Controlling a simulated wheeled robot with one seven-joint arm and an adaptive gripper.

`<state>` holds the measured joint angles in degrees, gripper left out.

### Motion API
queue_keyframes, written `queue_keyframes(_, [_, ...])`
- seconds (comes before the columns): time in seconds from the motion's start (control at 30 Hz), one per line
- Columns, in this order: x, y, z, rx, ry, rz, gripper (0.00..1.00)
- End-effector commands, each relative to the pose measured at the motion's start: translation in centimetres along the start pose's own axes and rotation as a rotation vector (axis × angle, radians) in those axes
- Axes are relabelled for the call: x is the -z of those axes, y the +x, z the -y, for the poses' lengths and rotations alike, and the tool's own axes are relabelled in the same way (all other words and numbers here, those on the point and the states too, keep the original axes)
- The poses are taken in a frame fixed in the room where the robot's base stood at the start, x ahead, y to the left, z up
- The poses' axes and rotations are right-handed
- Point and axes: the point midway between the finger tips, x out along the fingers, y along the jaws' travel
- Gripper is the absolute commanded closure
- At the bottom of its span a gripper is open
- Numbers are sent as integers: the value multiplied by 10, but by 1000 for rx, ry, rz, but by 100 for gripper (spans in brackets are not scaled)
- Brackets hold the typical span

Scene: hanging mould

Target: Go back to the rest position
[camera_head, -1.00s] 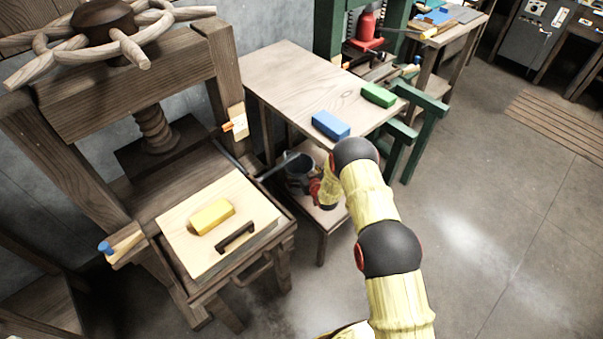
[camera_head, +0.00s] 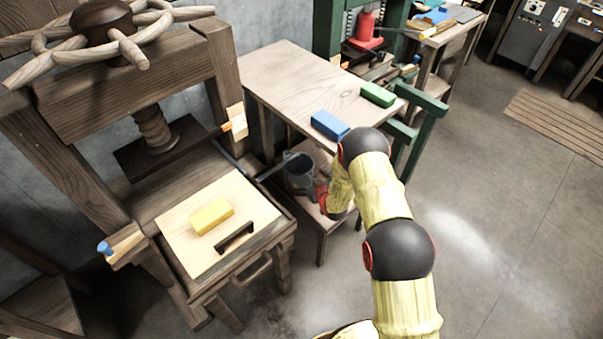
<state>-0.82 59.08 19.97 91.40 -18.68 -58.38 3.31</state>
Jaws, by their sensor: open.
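My yellow arm with black joints reaches up from the bottom of the head view and bends down behind its own upper joint. My gripper (camera_head: 322,197), a small red part at the arm's end, is open.
A wooden press (camera_head: 135,90) stands at left, with a yellow block (camera_head: 212,216) and a black handle (camera_head: 234,237) on its pale board. A blue block (camera_head: 330,125) and a green block (camera_head: 378,95) lie on the table (camera_head: 290,85).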

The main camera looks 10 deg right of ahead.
Motion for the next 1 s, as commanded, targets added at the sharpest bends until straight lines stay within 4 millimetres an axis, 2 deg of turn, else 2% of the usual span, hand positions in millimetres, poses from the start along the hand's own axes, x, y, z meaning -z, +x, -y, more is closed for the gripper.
queue_keyframes(0.1, [0,-22,-1,-1,1,1,0])
queue_keyframes(0.3, [0,-46,0,0,0,1,0])
queue_keyframes(0.6, [-1,-53,0,1,-1,1,0])
queue_keyframes(0.7, [-7,-53,0,0,-2,25,0])
queue_keyframes(0.77, [-19,-53,-1,-3,-2,69,0])
queue_keyframes(0.83, [-43,-57,-3,-12,1,155,0])
queue_keyframes(0.93, [-94,-77,-2,-27,17,333,0])
queue_keyframes(1.0, [-126,-98,-2,-40,31,465,0])
